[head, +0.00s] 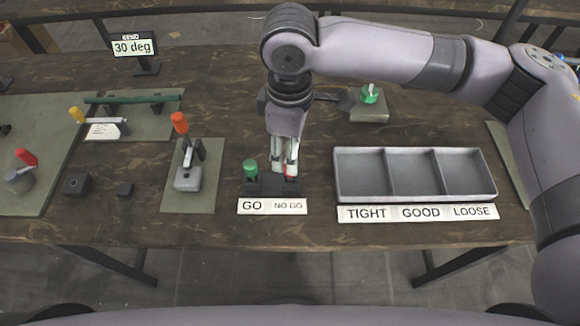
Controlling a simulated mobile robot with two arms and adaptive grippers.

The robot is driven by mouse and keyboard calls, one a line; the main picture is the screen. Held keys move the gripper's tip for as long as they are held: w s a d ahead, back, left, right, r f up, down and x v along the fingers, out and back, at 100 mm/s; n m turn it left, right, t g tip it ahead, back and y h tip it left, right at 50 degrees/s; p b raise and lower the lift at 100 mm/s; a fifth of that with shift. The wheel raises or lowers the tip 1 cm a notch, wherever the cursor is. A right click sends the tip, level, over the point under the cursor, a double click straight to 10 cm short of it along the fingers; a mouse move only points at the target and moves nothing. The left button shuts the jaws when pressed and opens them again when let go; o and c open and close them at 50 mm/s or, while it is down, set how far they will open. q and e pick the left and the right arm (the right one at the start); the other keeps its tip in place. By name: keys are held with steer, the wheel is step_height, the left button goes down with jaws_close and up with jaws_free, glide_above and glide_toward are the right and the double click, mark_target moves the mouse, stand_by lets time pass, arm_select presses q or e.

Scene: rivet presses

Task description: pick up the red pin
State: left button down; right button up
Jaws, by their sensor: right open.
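The red pin (290,170) stands upright in the right part of a dark gauge block (268,186), behind the "NO GO" label. My right gripper (285,168) points straight down over it, with its fingertips at the pin's head. The fingers are open, and they hide part of the pin. I cannot tell whether they touch it. A green pin (250,169) stands in the left part of the same block, behind the "GO" label. My left gripper is not in view.
A grey three-part tray (416,197) labelled TIGHT, GOOD, LOOSE lies to the right. An orange-handled press (188,178) stands on a green mat to the left. A green-knobbed fixture (369,108) stands behind. Bare table lies between the mat and the gauge block.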

steer(key=shift+f, duration=1.5)
step_height(320, 180, down, 4)
steer(key=shift+r+p, duration=0.2)
steer(key=shift+p, duration=0.15)
steer(key=shift+f, duration=0.2)
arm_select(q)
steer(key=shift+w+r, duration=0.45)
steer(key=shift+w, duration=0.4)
arm_select(e)
steer(key=shift+c, duration=0.2)
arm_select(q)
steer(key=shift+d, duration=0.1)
arm_select(e)
jaws_close()
